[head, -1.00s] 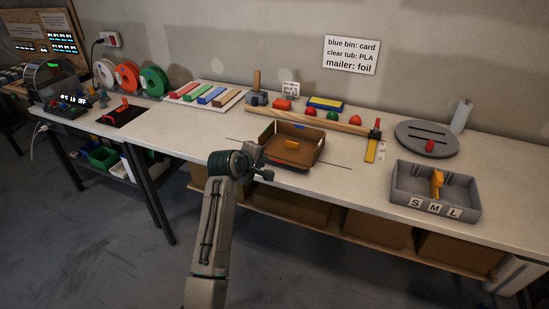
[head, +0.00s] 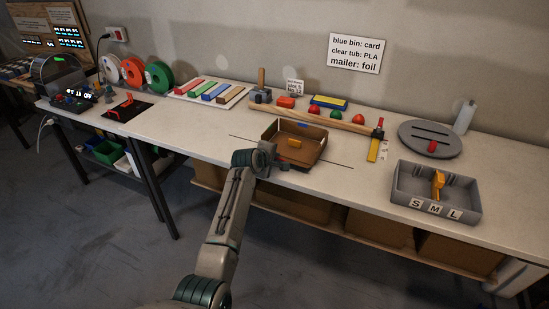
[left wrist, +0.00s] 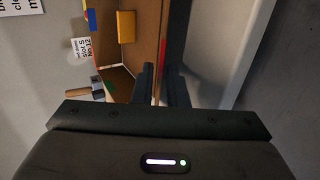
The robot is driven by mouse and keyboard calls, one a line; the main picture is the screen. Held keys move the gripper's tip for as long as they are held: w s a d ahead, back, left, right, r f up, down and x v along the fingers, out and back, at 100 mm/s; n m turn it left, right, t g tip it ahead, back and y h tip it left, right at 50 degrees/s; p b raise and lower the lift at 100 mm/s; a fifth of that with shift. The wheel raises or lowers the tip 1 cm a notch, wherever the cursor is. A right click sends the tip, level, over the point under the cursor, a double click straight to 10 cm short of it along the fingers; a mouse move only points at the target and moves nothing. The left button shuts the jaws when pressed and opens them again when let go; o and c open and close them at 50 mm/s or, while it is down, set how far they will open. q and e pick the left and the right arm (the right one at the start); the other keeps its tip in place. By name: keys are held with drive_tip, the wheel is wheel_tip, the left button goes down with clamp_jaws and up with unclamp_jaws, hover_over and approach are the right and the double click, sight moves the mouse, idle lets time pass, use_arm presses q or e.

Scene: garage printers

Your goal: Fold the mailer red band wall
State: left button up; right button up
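The mailer, an open brown cardboard box (head: 309,152), lies on the workbench with its walls up. A yellow block (head: 295,143) sits inside it and also shows in the left wrist view (left wrist: 126,26). The red band (left wrist: 163,58) is on the wall nearest my gripper in the left wrist view. My left gripper (head: 275,158) is at the near left side of the mailer and partly covers that wall. In the left wrist view its two fingers (left wrist: 161,88) are apart, and the red band wall lines up with the gap. I cannot tell whether they touch it. My right gripper is not in view.
A grey tray marked S M L (head: 408,199) stands at the right, with a round grey disc (head: 410,135) behind it. A wooden rail (head: 305,117) and coloured pieces lie behind the mailer.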

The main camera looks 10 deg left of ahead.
use_arm(q)
drive_tip(key=shift+w+d+f, duration=0.15)
drive_tip(key=shift+w+f, duration=0.05)
drive_tip(key=shift+w, duration=0.1)
clamp_jaws()
drive_tip(key=shift+s+f+t+b, duration=0.15)
drive_tip(key=shift+f+t+b, duration=0.15)
drive_tip(key=shift+f+b, duration=0.25)
drive_tip(key=shift+h, duration=0.3)
drive_tip(key=shift+r+t, duration=0.2)
drive_tip(key=shift+t, duration=0.1)
unclamp_jaws()
